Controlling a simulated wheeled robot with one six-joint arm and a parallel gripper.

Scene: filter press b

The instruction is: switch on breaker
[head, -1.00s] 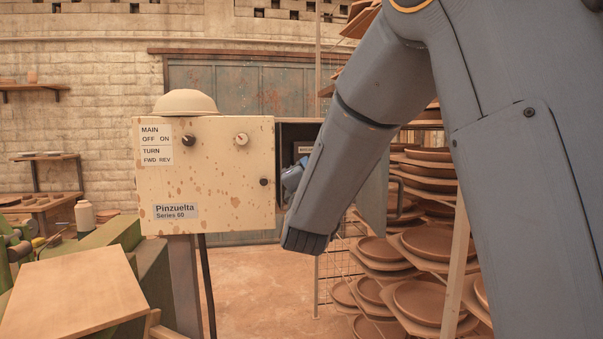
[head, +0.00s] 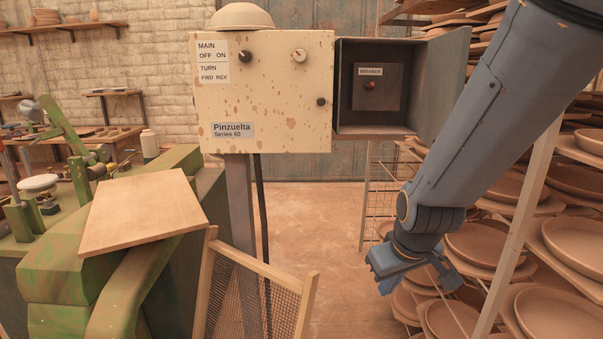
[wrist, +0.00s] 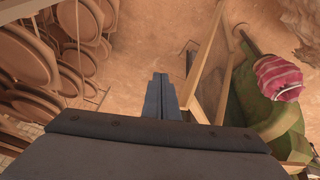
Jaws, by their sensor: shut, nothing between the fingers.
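The breaker (head: 371,87) is a small dark switch with a red spot, on a dark plate labelled BREAKER. It sits inside an open grey box (head: 346,122) fixed to the right of the cream control panel. The position of its lever is too small to tell. The box's door (head: 447,85) stands open to the right. My gripper (head: 381,284) hangs below and to the right of the box, in front of the racks. It is shut and empty, apart from the breaker. The wrist view shows its closed fingers (wrist: 160,92) over the floor, with no breaker in sight.
The cream panel (head: 265,110) has two knobs and MAIN and TURN labels. Racks of clay plates (head: 560,250) stand close on the right. A green machine (head: 75,280) with a board (head: 140,212) and a wooden-framed screen (head: 250,295) are at left. Floor between is clear.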

